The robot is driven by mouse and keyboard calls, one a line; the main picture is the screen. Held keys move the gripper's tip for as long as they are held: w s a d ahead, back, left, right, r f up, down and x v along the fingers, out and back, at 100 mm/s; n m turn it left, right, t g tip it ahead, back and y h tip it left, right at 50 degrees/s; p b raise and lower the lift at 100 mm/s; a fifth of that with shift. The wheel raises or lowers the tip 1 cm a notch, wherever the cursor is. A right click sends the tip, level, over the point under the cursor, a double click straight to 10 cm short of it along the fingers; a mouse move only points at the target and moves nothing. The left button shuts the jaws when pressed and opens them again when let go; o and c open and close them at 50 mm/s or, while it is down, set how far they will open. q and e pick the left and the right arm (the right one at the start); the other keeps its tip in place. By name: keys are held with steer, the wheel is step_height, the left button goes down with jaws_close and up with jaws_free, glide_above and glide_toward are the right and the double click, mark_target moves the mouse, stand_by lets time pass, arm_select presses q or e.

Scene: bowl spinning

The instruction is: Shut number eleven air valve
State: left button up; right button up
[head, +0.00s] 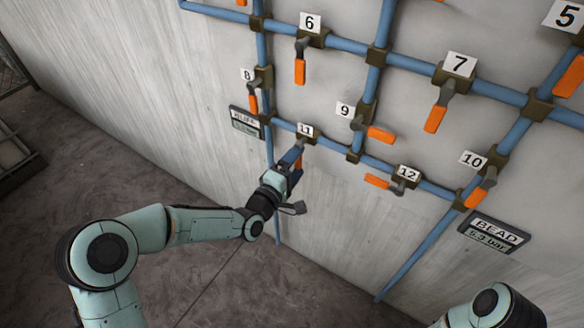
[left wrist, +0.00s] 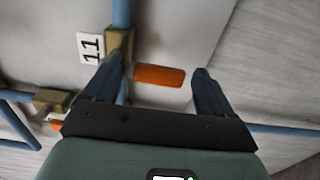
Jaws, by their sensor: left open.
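The number eleven valve (head: 311,138) sits on the lower blue pipe, with its white tag (head: 306,130) above it. Its orange handle (head: 298,162) hangs down, crosswise to that pipe, and is partly hidden by my left gripper (head: 294,158). In the left wrist view the tag (left wrist: 91,48), the valve body (left wrist: 120,42) and the orange handle (left wrist: 160,76) show clearly. My left gripper (left wrist: 158,74) is open, its fingers on either side of the handle with a gap to each. My right gripper is out of view.
Valve 8 (head: 253,102) and the dark gauge plate (head: 246,122) are close on the left. Valve 9's handle (head: 381,134) and valve 12's handle (head: 377,181) are to the right. The wall below is bare apart from pipes.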

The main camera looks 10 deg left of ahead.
arm_select(q)
steer(key=p+v, duration=0.2)
steer(key=v, duration=1.1)
steer(key=shift+s, duration=0.25)
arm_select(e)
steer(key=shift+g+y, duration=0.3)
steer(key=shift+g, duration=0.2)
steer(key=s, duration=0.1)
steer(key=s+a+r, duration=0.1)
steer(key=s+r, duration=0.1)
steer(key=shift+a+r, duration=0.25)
